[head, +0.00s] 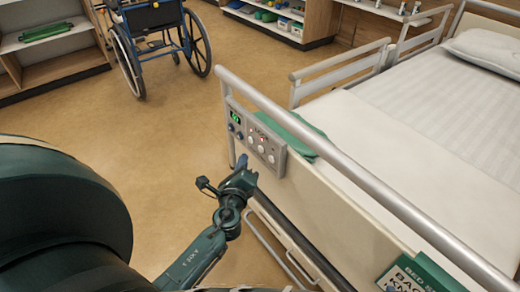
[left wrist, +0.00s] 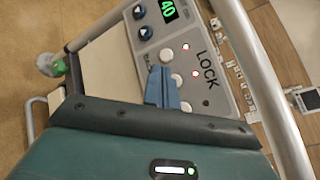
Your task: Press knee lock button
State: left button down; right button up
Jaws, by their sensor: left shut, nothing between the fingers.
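The grey control panel (head: 257,138) is fixed to the outer face of the bed's end board. It also shows in the left wrist view (left wrist: 208,62), with the word LOCK, a green display reading 40, round pale buttons and small red lights. My left gripper (head: 243,174) is just below and left of the panel in the head view. In the left wrist view its blue fingers (left wrist: 162,74) are shut and empty, overlapping the panel's row of lock buttons and hiding part of it. I cannot tell whether they touch the panel. The knee label is not readable on the panel.
A metal rail (head: 350,171) runs along the top of the bed end. A dark green sign (head: 420,276) hangs at its lower right. A wheelchair (head: 155,35) stands at the back left. The floor (head: 110,125) between is clear.

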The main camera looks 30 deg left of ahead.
pick_arm(q)
jog(key=shift+s+a, duration=0.25)
jog(key=shift+s, duration=0.3)
jog(key=shift+s+a, duration=0.2)
jog(key=shift+s, duration=0.3)
jog(key=s+a+r, duration=0.2)
jog(key=s+a, duration=0.1)
jog(key=s, duration=0.4)
jog(key=shift+s, duration=0.2)
